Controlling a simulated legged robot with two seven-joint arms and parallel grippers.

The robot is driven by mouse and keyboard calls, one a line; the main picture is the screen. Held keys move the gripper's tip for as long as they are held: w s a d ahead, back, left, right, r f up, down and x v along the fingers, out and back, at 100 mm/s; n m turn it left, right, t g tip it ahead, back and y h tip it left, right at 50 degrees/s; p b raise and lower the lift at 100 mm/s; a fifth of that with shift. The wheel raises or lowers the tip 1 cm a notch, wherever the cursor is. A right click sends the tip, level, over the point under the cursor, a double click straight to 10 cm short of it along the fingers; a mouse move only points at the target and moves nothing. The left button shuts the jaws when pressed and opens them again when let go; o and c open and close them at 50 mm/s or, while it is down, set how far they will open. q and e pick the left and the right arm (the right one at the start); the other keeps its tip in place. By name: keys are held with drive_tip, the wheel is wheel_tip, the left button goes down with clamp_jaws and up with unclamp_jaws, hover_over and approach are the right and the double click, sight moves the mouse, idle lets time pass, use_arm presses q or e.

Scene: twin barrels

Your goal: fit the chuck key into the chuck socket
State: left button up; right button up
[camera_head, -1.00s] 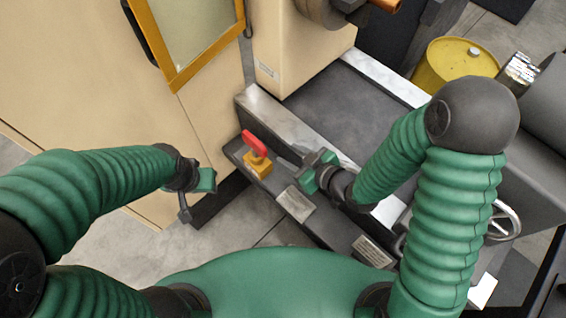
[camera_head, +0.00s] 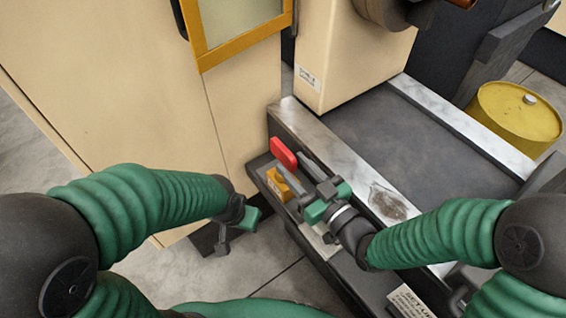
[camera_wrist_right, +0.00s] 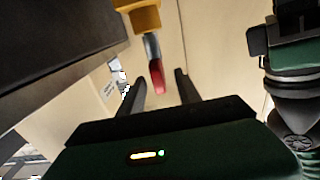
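The chuck key appears to be the red-handled piece (camera_head: 283,153) with a grey shaft, standing in a yellow block (camera_head: 278,184) on the machine's front ledge. In the right wrist view the red handle (camera_wrist_right: 157,78) shows between and beyond the two finger tips. My right gripper (camera_head: 298,186) is open beside the key and block; its spread fingers also show in the right wrist view (camera_wrist_right: 160,83). Contact cannot be told. My left gripper (camera_head: 228,243) hangs left of the ledge, away from the key; its finger gap is unclear. No chuck socket can be made out.
A dark round machine part (camera_head: 384,10) sits at the top, over a beige housing (camera_head: 350,60). A metal rail (camera_head: 325,150) runs behind the key. A yellow barrel (camera_head: 518,118) stands at right. Floor is open below the left gripper.

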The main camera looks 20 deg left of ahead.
sight(283, 151)
drive_tip(key=x, duration=0.5)
drive_tip(key=shift+w+r+b, duration=0.15)
drive_tip(key=shift+r+b, duration=0.2)
drive_tip(key=shift+r, duration=0.05)
drive_tip(key=shift+d, duration=0.1)
clamp_jaws()
idle(0.8)
